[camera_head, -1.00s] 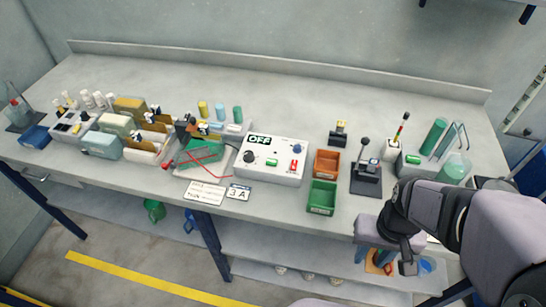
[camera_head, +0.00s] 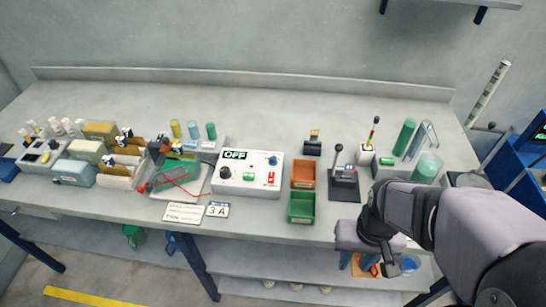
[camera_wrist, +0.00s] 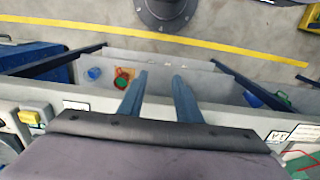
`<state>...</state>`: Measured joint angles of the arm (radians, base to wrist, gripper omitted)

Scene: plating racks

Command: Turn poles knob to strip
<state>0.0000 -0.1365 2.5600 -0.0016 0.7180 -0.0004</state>
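A white control box (camera_head: 249,186) stands on the bench near the middle of the head view. Its display (camera_head: 235,155) reads OFF. It carries a black knob (camera_head: 225,172) at the left, a blue knob (camera_head: 273,160) at the upper right, a green button (camera_head: 248,177) and a red switch (camera_head: 271,177). The knob labels are too small to read, so I cannot tell which is the poles knob. My gripper (camera_wrist: 160,75) points down off the bench's front edge, right of the box. Its two blue fingers are apart with nothing between them.
Orange (camera_head: 305,174) and green (camera_head: 301,207) bins and a black lever stand (camera_head: 343,184) sit between the box and my arm. A tray with red wires (camera_head: 180,180) is left of the box. Cards (camera_head: 184,212) lie in front. The bench behind the box is clear.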

